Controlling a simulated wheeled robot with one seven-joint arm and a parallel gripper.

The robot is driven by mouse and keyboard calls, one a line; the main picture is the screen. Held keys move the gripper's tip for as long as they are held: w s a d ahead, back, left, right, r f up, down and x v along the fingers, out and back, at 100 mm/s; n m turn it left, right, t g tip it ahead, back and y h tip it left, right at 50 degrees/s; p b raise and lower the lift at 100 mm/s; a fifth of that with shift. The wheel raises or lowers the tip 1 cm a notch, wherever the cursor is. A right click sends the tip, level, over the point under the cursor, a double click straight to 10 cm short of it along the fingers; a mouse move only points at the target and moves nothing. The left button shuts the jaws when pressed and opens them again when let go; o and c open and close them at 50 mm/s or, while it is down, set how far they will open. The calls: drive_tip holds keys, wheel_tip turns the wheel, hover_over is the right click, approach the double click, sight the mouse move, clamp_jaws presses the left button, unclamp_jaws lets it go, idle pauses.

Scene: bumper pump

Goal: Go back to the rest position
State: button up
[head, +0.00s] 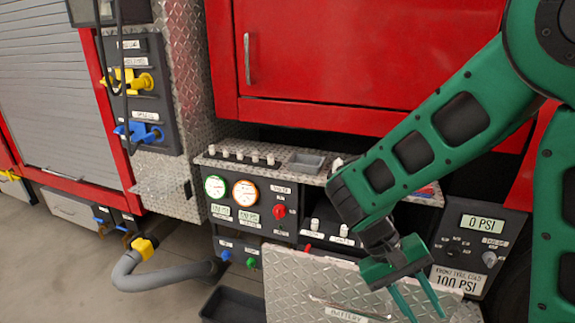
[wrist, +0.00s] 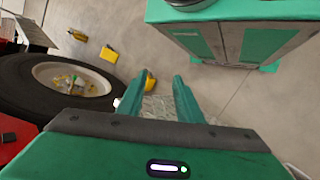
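My gripper (head: 424,300) is green with two long fingers pointing down, in front of the open diamond-plate battery flap at the lower right of the head view. My green arm comes down from the upper right and hides part of the bumper panel.
A bumper panel with gauges (head: 230,190), a red knob and a 0 PSI display (head: 482,222) faces me. A grey hose (head: 165,277) curves at the lower left. The wrist view shows a tire (wrist: 30,95) and yellow blocks (wrist: 109,54) on the floor.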

drive_tip(key=s+d+r+m+t+y, duration=0.2)
drive_tip(key=s+d+r+y, duration=0.1)
drive_tip(key=d, duration=0.4)
drive_tip(key=s+d+r+m+t+y, duration=0.2)
drive_tip(key=s+d+r+m+y, duration=0.1)
drive_tip(key=s+d, duration=0.3)
drive_tip(key=shift+s+d+r+m+y, duration=0.25)
drive_tip(key=shift+d+r+y, duration=0.25)
drive_tip(key=shift+r, duration=0.3)
drive_tip(key=shift+w+f, duration=0.25)
drive_tip(key=shift+w, duration=0.4)
